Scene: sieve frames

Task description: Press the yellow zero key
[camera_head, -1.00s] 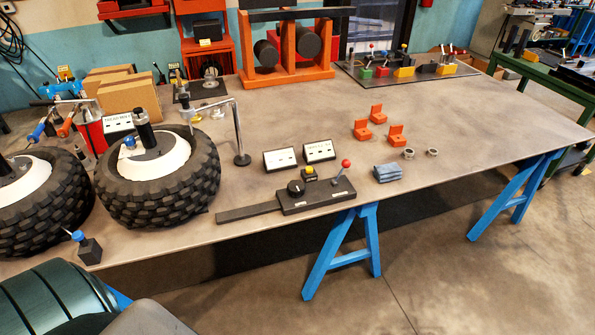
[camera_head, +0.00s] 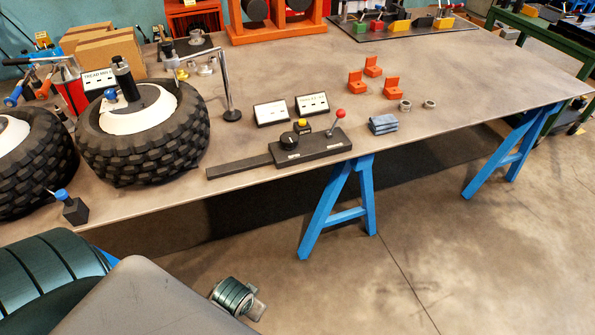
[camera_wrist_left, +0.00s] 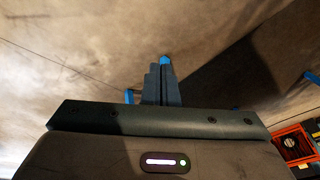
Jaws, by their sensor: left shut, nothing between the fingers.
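The yellow key (camera_head: 302,126) sits on top of a black control box (camera_head: 322,149) near the front edge of the table. Any marking on the key is too small to read. A black knob (camera_head: 289,140) is left of it and a red-balled lever (camera_head: 340,114) is right of it. My left gripper (camera_wrist_left: 161,82) shows in the left wrist view, its two dark fingers together and empty, with floor behind them. In the head view only parts of my arm show at the bottom, well below the box. My right gripper is not in view.
Two white label plates (camera_head: 271,113) stand behind the box. Large tires (camera_head: 146,144) and a thin metal post (camera_head: 226,90) stand left. A blue trestle (camera_head: 343,210) is below the edge.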

